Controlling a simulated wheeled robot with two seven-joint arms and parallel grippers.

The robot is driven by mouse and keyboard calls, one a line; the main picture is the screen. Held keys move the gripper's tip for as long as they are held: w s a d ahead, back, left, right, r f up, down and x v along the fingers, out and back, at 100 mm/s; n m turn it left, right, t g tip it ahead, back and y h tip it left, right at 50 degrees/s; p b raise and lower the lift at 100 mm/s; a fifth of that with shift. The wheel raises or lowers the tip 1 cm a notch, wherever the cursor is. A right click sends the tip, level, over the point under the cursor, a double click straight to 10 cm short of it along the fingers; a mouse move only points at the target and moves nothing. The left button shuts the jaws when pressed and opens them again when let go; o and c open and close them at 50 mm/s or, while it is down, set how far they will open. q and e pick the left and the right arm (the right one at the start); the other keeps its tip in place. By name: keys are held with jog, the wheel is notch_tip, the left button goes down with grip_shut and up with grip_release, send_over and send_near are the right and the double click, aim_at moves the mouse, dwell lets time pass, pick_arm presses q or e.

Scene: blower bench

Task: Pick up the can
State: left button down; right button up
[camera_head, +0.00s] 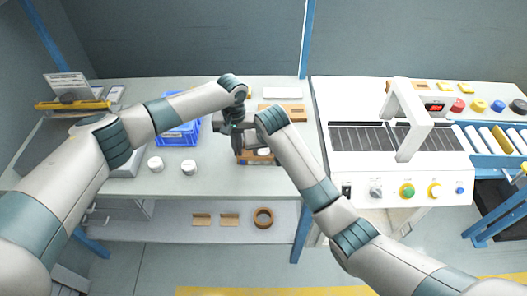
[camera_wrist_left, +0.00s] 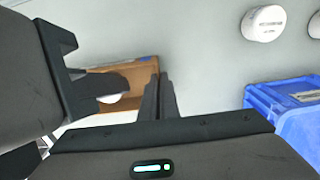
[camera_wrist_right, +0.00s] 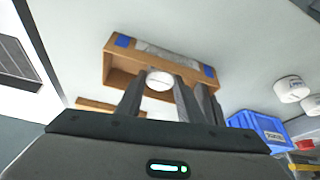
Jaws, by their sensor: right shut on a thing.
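A white round can (camera_wrist_right: 159,82) sits between the two fingers of my right gripper (camera_wrist_right: 160,98), which is shut on it. In the left wrist view part of the can (camera_wrist_left: 108,98) shows behind the right gripper's dark finger. An open brown cardboard box (camera_wrist_right: 121,68) with blue corners lies just beyond the can; I cannot tell whether they touch. My left gripper (camera_wrist_left: 161,97) has its fingers close together, with nothing seen between them, beside the right gripper. In the head view both grippers overlap above the bench in front of the box (camera_head: 257,160).
Two more white cans (camera_head: 155,163) (camera_head: 189,167) stand on the bench to the left, near a blue crate (camera_head: 178,137). A brown box (camera_head: 291,109) and a white box (camera_head: 281,93) lie behind. A white machine (camera_head: 440,185) stands on the right.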

jog(key=shift+r, duration=0.6)
jog(key=d, duration=0.3)
jog(key=shift+d, duration=0.35)
notch_tip(320, 180, up, 14)
jog(key=shift+d, duration=0.15)
pick_arm(q)
jog(key=c, duration=2.5)
grip_release()
pick_arm(e)
jog(key=shift+f, duration=0.1)
pick_arm(q)
jog(key=o, duration=0.6)
jog(key=shift+c, duration=0.2)
notch_tip(320, 180, up, 12)
